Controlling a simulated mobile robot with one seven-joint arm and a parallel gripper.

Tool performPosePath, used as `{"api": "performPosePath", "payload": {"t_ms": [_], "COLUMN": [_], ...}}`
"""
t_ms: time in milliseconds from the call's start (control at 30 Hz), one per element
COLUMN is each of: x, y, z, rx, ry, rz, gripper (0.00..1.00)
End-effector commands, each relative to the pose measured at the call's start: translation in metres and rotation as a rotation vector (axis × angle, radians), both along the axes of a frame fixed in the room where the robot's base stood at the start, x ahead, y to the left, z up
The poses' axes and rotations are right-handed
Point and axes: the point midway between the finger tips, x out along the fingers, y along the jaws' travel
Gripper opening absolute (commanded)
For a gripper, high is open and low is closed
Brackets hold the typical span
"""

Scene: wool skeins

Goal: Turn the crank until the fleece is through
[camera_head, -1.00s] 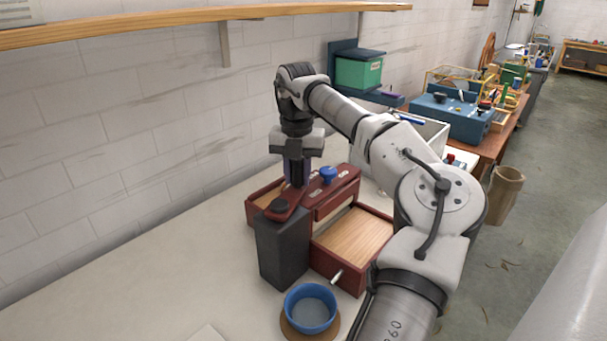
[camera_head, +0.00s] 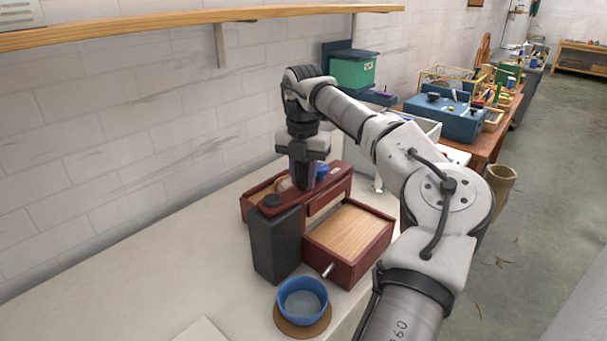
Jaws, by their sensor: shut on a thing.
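A dark red wooden machine stands on the pale bench, with a dark grey block (camera_head: 276,245) at its front left and a round black hub (camera_head: 271,200) on top. A blue knob (camera_head: 321,170) sits on its red top. My gripper (camera_head: 303,184) points down over the machine, right of and behind the hub. It is shut on a slim, dark upright piece that looks like the crank's handle; the fingers mostly hide it. A small pale patch (camera_head: 283,184), possibly fleece, shows beside the fingers in the far left tray. An open tray with a bare wooden floor (camera_head: 348,232) is at the front right.
A blue bowl (camera_head: 302,301) on a brown round mat stands in front of the machine. A wooden shelf (camera_head: 200,18) runs along the wall above. A green box (camera_head: 353,71) and a blue case (camera_head: 445,117) stand farther back. The bench at left is clear.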

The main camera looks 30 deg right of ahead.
Motion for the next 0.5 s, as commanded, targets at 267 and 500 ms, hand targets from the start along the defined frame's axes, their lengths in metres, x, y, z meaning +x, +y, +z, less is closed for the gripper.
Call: {"api": "performPosePath", "payload": {"t_ms": [267, 500], "x": [-0.0004, 0.0], "y": [0.0006, 0.0006], "z": [0.0, 0.0], "rx": [0.0, 0.001], "ry": [0.003, 0.001], "rz": [0.001, 0.001], "gripper": [0.29, 0.48]}}
